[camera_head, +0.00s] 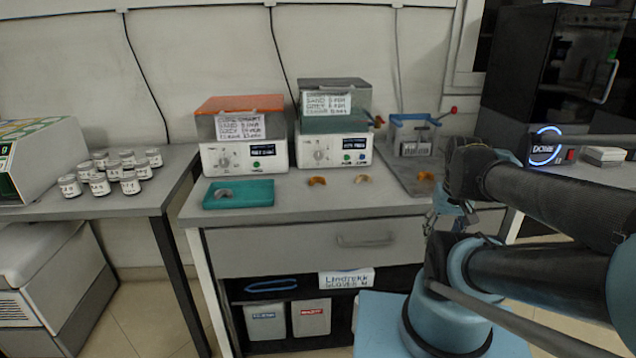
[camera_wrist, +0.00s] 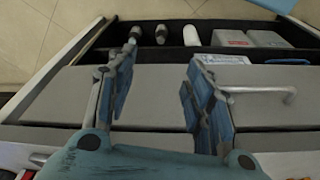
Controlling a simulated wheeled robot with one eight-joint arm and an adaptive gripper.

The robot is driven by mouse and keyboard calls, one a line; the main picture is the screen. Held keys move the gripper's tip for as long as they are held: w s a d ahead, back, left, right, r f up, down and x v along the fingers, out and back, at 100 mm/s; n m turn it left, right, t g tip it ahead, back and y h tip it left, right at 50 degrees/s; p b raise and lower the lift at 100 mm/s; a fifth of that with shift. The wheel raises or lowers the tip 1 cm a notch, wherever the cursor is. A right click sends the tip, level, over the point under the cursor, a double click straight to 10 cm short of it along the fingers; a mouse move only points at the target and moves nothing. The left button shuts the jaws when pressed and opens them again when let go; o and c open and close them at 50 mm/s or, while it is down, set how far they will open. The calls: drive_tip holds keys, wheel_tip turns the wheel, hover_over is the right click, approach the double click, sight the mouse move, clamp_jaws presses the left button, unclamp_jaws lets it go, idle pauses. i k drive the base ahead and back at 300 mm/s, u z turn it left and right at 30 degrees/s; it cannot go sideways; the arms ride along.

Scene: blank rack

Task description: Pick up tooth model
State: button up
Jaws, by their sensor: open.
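Several small arch-shaped pieces that look like tooth models lie on the grey counter: an orange one (camera_head: 317,181), a paler tan one (camera_head: 362,179) and another orange one (camera_head: 425,176) at the right on a dark mat. A greyish arch (camera_head: 223,193) lies in the teal tray (camera_head: 255,195) at the left. My gripper (camera_head: 442,213) is at the counter's right front edge, partly hidden by my arm. In the wrist view my gripper (camera_wrist: 160,80) is open with nothing between its blue fingers. No tooth model is recognisable in the wrist view.
Two boxy machines, one orange-lidded (camera_head: 241,132) and one grey-lidded (camera_head: 333,123), stand behind the pieces. A blue-framed device with a red-knobbed lever (camera_head: 412,135) stands back right. Several white jars (camera_head: 130,183) stand on the left table. A drawer handle (camera_head: 366,241) sticks out below the counter.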

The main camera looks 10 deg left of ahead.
sight(315, 179)
drive_tip(key=z, duration=1.8)
drive_tip(key=k, duration=1.75)
drive_tip(key=u, duration=1.25)
drive_tip(key=i, duration=0.5)
drive_tip(key=z, duration=0.05)
